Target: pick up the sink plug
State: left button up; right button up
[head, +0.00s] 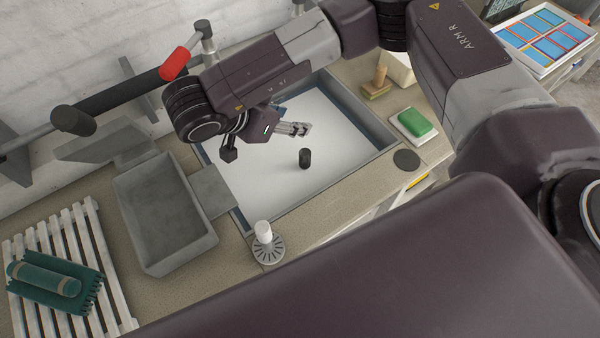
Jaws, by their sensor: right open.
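A small black cylinder (305,158) stands upright on the pale bottom of the sink (340,135). A flat dark round disc (406,159) lies on the counter just right of the sink. I cannot tell for certain which of these is the sink plug. My left gripper is not in view.
A slotted grey strainer with a white knob (265,240) sits at the front edge. A grey basin (165,215) and a slatted rack (85,240) with a green roll are at left. A green sponge (414,122) and a brush (378,85) are at right. A red-handled tap (180,60) rises behind.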

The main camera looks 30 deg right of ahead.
notch_tip(320, 180, down, 4)
jog(key=f+b, duration=0.1)
jog(key=b, duration=1.5)
send_near(301, 161)
jog(key=x, duration=0.4)
jog(key=shift+w+d+f, duration=0.2)
jog(key=shift+f, duration=0.05)
jog(key=p+x, duration=0.2)
jog(key=x, duration=0.4)
jog(key=shift+d+f, duration=0.15)
jog(key=shift+d, duration=0.2)
jog(key=shift+w+d+f+p, duration=0.15)
jog(key=shift+d+f+p, duration=0.1)
jog(key=shift+f+p, duration=0.1)
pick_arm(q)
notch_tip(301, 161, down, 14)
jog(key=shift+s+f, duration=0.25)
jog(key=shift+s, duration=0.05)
pick_arm(e)
grip_shut()
